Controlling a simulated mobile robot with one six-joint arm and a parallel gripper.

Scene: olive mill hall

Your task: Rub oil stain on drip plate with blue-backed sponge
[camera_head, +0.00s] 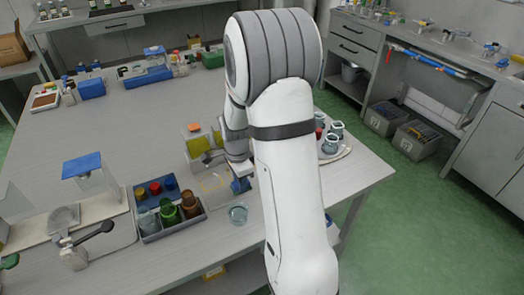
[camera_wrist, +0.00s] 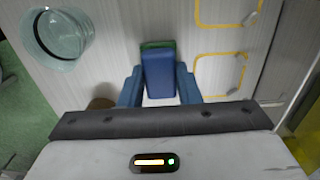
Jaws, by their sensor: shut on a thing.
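My gripper (camera_wrist: 158,86) is shut on the blue-backed sponge (camera_wrist: 158,72), with one blue finger on each side of it. A green edge shows at the sponge's far end. In the head view the gripper (camera_head: 240,185) is low over the front part of the grey table, partly hidden by my arm. I cannot tell whether the sponge touches the surface below. Yellow outlines (camera_wrist: 221,72) mark the pale surface beside the gripper. I cannot clearly make out the drip plate or an oil stain in either view.
A clear glass bowl (camera_head: 238,214) stands near the table's front edge, close to the gripper; it also shows in the wrist view (camera_wrist: 60,38). A dark tray (camera_head: 149,231) with several coloured vessels is to the left. Glass jars (camera_head: 331,142) stand on the right behind my arm.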

